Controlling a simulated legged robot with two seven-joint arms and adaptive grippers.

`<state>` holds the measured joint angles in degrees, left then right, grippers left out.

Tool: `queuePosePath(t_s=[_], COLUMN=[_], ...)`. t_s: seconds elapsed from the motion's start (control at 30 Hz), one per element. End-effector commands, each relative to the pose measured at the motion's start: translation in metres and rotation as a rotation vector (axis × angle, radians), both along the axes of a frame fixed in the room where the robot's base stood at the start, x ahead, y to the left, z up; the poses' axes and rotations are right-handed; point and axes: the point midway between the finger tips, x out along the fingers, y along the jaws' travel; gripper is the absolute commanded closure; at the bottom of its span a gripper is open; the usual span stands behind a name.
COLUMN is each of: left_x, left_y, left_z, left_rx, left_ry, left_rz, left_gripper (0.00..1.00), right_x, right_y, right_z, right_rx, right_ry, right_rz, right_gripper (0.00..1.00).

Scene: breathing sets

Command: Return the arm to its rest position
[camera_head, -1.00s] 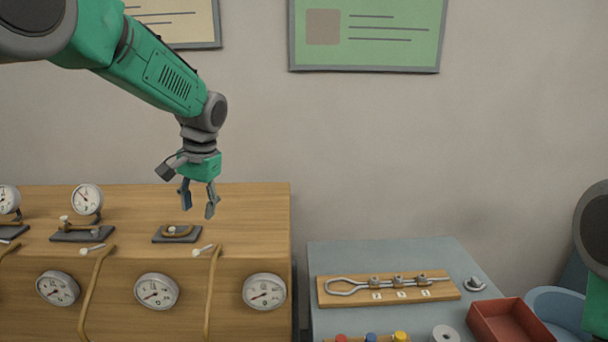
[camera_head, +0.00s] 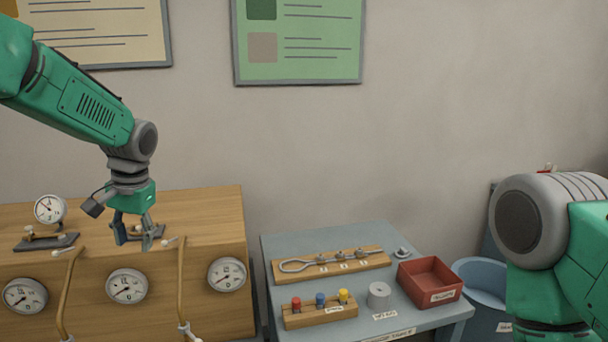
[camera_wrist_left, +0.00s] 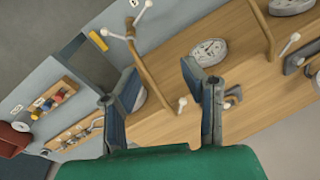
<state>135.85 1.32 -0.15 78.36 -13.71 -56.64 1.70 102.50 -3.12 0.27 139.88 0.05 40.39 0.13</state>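My left arm comes in from the left in the head view. Its gripper (camera_head: 137,236) hangs with the fingers down over the top of the wooden cabinet (camera_head: 215,215), in front of a small dark base plate that it partly hides. In the left wrist view the two fingers (camera_wrist_left: 158,98) stand apart with nothing between them but the cabinet behind. My right arm shows at the right edge of the head view as a grey and green joint. Its gripper is outside the frame.
The cabinet carries gauges (camera_head: 127,286) and bent pipes (camera_head: 181,285). On the blue-grey table (camera_head: 415,318) are a wooden board with a metal rod (camera_head: 331,263), a block with coloured plugs (camera_head: 320,308), a grey cylinder (camera_head: 379,295) and a red bin (camera_head: 430,281). A blue tub (camera_head: 482,280) stands right.

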Motion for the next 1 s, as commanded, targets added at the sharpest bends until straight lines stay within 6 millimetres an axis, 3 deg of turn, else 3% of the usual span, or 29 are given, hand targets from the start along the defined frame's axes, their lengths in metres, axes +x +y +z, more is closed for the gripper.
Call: queuePosePath(t_s=[0.37, 0.57, 0.67, 0.77, 0.9, 1.0], left_x=[-0.019, -0.049, -0.077, -0.120, -0.195, -0.256], left_y=[-0.014, -0.026, -0.035, -0.044, -0.054, -0.059], left_z=[-0.095, -0.175, -0.234, -0.299, -0.378, -0.421], left_rx=[-0.040, -0.079, -0.108, -0.139, -0.175, -0.189], left_ry=[0.006, 0.009, 0.012, 0.015, 0.009, 0.005], left_rz=[-0.029, -0.042, -0.045, -0.044, -0.028, -0.009], left_gripper=[0.63, 0.63, 0.63, 0.63, 0.63, 0.63], right_x=[0.001, 0.000, 0.001, 0.001, 0.001, 0.001], right_y=[0.000, 0.000, 0.000, 0.000, 0.000, 0.000], right_z=[-0.018, -0.034, -0.047, -0.063, -0.086, -0.103], right_rx=[0.000, 0.000, 0.000, 0.000, 0.000, 0.000], right_ry=[-0.002, -0.001, -0.001, -0.001, -0.001, -0.001], right_rz=[0.000, 0.000, 0.000, 0.000, 0.000, 0.000], right_gripper=[0.63, 0.63, 0.63, 0.63, 0.63, 0.63])
